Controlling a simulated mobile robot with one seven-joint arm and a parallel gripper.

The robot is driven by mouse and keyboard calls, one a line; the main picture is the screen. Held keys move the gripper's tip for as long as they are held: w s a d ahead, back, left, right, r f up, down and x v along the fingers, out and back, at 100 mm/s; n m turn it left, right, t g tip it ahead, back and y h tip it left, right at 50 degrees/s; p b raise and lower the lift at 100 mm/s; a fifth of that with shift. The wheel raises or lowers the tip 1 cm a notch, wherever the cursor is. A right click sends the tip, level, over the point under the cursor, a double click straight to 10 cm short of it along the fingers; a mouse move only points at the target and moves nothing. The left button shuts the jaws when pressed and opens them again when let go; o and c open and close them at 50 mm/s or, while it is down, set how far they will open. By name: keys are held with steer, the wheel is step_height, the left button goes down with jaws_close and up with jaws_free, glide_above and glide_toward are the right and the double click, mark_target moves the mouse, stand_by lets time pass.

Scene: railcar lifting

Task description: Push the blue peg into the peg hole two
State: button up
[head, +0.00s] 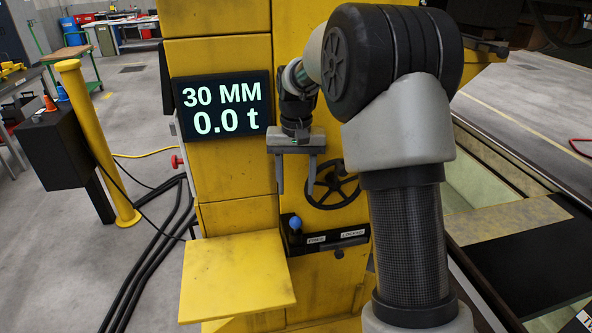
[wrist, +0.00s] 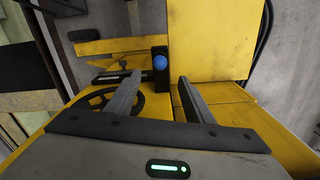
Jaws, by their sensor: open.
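The blue peg (head: 296,224) stands out at the left end of a black panel (head: 325,245) on the yellow column; its round blue end also shows in the wrist view (wrist: 160,62). The panel carries small labels reading FREE and LOCKED, with a dark slot or bar by the second. I cannot make out peg hole two by any marking. My gripper (head: 296,186) is open and empty, fingers pointing down, above the peg and apart from it. In the wrist view the peg appears between and beyond my fingertips (wrist: 160,80).
A black handwheel (head: 333,187) is just right of my fingers. A yellow shelf (head: 238,275) juts out below left of the panel. A display (head: 223,105) reads 30 MM and 0.0 t. A red knob (head: 177,161) is on the column's left side.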

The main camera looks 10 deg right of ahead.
step_height(320, 180, up, 4)
stand_by(0.5)
steer(key=s+r+t+p, duration=0.1)
steer(key=s+r+t, duration=0.1)
steer(key=s+r, duration=0.55)
steer(key=s+r+n+t+p, duration=0.1)
steer(key=s, duration=0.9)
steer(key=s+r+n+t+p, duration=0.1)
steer(key=s+t, duration=0.1)
steer(key=s, duration=0.9)
steer(key=shift+r+n+t, duration=0.3)
steer(key=shift+r, duration=0.1)
steer(key=shift+s, duration=0.1)
